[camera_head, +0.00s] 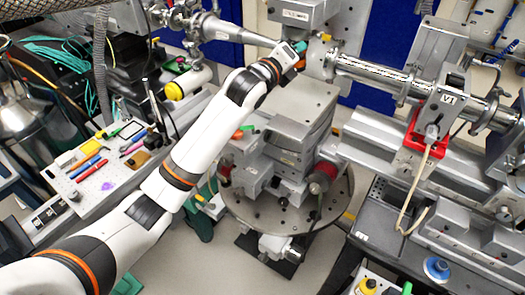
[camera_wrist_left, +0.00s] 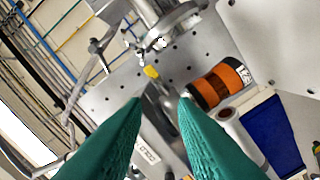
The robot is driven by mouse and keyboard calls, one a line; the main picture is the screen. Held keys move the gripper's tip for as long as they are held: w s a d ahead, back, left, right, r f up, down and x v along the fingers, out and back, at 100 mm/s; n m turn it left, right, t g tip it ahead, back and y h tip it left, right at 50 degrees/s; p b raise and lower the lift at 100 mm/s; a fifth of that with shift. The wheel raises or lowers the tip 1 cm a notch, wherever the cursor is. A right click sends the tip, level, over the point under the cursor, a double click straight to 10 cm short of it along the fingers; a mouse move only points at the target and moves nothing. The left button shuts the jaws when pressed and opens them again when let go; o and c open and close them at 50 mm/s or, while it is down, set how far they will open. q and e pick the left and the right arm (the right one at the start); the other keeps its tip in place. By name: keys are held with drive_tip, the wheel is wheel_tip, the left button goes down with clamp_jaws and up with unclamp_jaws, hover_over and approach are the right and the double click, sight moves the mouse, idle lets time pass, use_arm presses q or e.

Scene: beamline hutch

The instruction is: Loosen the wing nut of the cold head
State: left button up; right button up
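My left gripper (camera_head: 300,47) reaches the steel beam pipe (camera_head: 375,73) at the top middle of the head view. Its teal fingers (camera_wrist_left: 162,102) show in the left wrist view with a clear gap between their tips, and nothing is held. A small yellow part (camera_wrist_left: 152,71), possibly the wing nut, lies just beyond the gap, by a round metal flange (camera_wrist_left: 172,28). A small yellow part (camera_head: 326,37) also shows right of the gripper in the head view. I cannot make out wings on it or tell contact. My right gripper is out of view.
A rotary stage (camera_head: 265,215) with metal blocks stands below the gripper. A red clamp (camera_head: 418,140) holds a part labelled V1 at the right. A perforated tool board (camera_head: 100,185) with several tools lies at the left. Floor shows between the board and the stage.

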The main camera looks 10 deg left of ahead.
use_arm(q)
drive_tip(key=s+a+f+n+g+y, duration=0.1)
drive_tip(key=s+f+n, duration=0.2)
drive_tip(key=f, duration=0.4)
drive_tip(key=s+a+f+n+g+y, duration=0.1)
drive_tip(key=s+a+f+n, duration=0.1)
drive_tip(key=s+f+n, duration=0.2)
drive_tip(key=s+a+f+n+g+y+b, duration=0.1)
drive_tip(key=s+f+n, duration=0.3)
drive_tip(key=f, duration=0.6)
drive_tip(key=shift+s+a+f+g, duration=0.15)
drive_tip(key=shift+s+a+g, duration=0.15)
drive_tip(key=shift+a+g, duration=0.3)
